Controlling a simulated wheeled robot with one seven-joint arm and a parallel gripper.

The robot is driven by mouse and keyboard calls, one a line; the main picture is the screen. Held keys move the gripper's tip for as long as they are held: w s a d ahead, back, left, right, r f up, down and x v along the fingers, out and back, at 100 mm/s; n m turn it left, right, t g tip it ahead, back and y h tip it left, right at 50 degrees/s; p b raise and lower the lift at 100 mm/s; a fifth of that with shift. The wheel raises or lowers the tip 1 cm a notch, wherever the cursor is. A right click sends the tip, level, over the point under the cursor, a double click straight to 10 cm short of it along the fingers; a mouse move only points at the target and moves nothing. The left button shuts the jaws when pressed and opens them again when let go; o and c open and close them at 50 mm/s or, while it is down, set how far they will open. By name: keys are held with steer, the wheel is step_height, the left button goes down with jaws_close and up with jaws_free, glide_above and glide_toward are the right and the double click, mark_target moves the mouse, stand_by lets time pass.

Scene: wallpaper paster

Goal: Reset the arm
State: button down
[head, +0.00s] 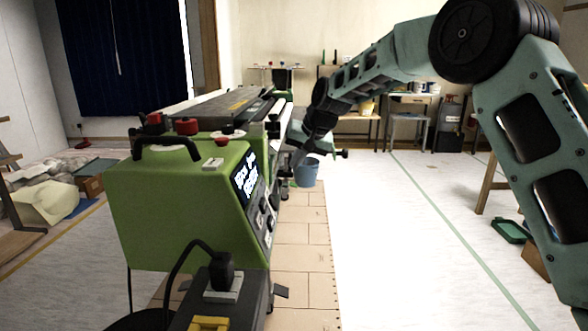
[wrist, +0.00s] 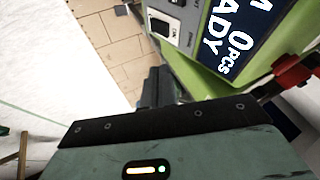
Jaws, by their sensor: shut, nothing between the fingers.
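My teal and black arm (head: 370,72) reaches in from the right, bent at a large black joint. Its end hangs at the right side of the green wallpaper paster (head: 180,205). In the wrist view my gripper (wrist: 156,76) is shut and empty, its dark fingers together. They stand close to the machine's green side panel in that view; I cannot tell whether they touch it. The machine's lit display (wrist: 238,38) shows "0 PCS" and part of a word ending in "ADY". A switch panel (wrist: 165,22) is beside the display. In the head view the fingertips are hard to make out.
A wooden plank floor strip (head: 305,240) runs under the machine. A blue bucket (head: 306,173) stands behind my arm's end. A green tray (head: 511,230) lies at far right, and piled sacks (head: 45,195) lie at left.

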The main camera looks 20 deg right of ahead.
steer(key=shift+s+r, duration=0.2)
steer(key=shift+r, duration=0.25)
steer(key=s+a+f+n+g, duration=0.15)
steer(key=s+a, duration=0.25)
steer(key=s, duration=0.4)
steer(key=s+a+n+g, duration=0.15)
steer(key=s+a, duration=0.25)
steer(key=s, duration=0.5)
steer(key=s+a+f+n+g, duration=0.15)
steer(key=s+a, duration=0.25)
steer(key=s, duration=0.4)
steer(key=s+d+f+n+g+h, duration=0.1)
steer(key=s+d+f+n, duration=0.15)
steer(key=s, duration=0.95)
steer(key=s+d+f+n+h, duration=0.2)
steer(key=s+d+n, duration=0.1)
steer(key=s, duration=0.9)
step_height(320, 180, up, 23)
steer(key=p, duration=2.3)
steer(key=shift+f, duration=0.2)
